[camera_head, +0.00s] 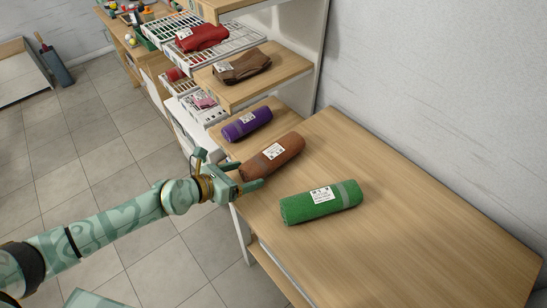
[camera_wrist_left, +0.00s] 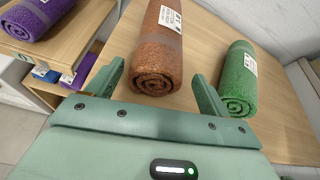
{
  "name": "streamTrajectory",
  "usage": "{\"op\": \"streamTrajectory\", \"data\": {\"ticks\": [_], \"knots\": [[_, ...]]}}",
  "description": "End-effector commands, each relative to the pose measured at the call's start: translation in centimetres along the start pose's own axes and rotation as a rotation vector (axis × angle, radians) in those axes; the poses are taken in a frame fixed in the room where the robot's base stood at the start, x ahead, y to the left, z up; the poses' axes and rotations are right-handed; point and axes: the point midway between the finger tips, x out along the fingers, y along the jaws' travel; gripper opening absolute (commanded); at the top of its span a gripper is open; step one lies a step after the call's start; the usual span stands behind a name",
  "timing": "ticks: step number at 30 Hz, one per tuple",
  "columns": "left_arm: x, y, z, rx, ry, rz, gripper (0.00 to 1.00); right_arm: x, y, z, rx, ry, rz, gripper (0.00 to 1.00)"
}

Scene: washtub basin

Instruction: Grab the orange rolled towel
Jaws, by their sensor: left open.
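The orange-brown rolled towel (camera_head: 277,155) lies on the wooden table, with a white label on top, between a purple roll and a green roll. My left gripper (camera_head: 247,177) is at the table's front edge, at the near end of this towel. In the left wrist view the orange rolled towel (camera_wrist_left: 158,50) has its spiral end facing me, between and just beyond the tips of my open left gripper (camera_wrist_left: 158,82). The gap between the fingers is empty. My right gripper is in neither view.
The green rolled towel (camera_head: 321,202) lies to the right, close to the right finger in the wrist view. The purple rolled towel (camera_head: 247,124) lies to the left. Shelves with folded towels (camera_head: 242,66) and wire baskets (camera_head: 210,45) stand behind. The table's right part (camera_head: 430,220) is clear.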

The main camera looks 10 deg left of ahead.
Motion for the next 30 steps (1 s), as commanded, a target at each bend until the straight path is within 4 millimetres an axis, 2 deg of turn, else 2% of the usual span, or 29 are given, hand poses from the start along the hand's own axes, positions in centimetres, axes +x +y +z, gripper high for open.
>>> {"op": "streamTrajectory", "data": {"ticks": [6,9,17,21,30], "knots": [[3.7,0.3,-0.2,-0.001,-0.001,-0.001,0.8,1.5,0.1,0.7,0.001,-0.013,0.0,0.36],[4.7,0.3,-0.1,-0.001,0.0,-0.001,0.8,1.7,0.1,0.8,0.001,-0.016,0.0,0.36],[4.9,0.2,0.1,-0.001,0.0,-0.001,0.8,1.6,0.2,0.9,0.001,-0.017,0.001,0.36],[4.9,0.2,0.1,0.0,0.0,-0.001,0.43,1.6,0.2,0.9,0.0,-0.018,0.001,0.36],[4.8,0.2,0.2,0.0,-0.002,0.0,0.43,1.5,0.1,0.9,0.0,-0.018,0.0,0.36]]}}
